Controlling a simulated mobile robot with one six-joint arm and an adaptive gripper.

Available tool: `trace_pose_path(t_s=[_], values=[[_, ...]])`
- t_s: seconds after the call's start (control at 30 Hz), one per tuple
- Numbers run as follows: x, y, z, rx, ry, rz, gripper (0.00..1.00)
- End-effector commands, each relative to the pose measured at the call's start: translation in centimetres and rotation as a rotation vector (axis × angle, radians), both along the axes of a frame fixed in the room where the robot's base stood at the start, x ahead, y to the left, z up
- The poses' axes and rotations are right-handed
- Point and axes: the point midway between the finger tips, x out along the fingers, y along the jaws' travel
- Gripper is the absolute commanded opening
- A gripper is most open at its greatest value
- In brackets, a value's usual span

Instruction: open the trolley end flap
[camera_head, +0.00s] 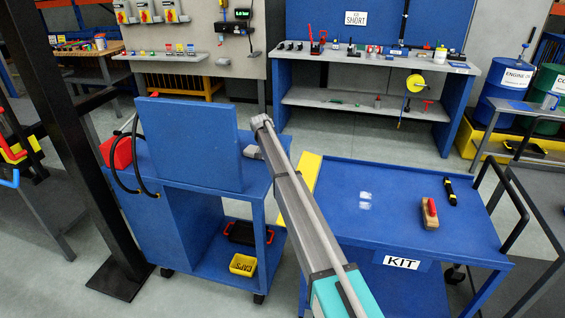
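The blue trolley marked KIT (400,225) stands at the right of centre. A yellow panel (308,174), which looks like its end flap, runs along the trolley's left end. My arm crosses in front of the panel and hides part of it, so I cannot tell its exact angle or see a latch. My arm's grey link reaches up from the bottom centre to the gap left of the panel. I can make out no gripper fingers; they are hidden or out of view.
A red-topped wooden block (429,213) and a black item (450,192) lie on the KIT trolley. A blue cart (180,225) with an upright panel stands close on the left. A dark post (75,150) rises at far left. Open floor lies towards the back bench (350,110).

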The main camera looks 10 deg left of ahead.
Motion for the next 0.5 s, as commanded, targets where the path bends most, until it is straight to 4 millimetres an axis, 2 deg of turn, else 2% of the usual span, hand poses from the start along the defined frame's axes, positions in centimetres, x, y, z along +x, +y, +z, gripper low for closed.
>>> trace_pose_path(t_s=[0.03,0.5], values=[[-1.0,4.8,-0.2,0.104,0.029,0.024,0.50],[-0.8,7.1,0.5,0.104,0.030,0.025,0.51]])
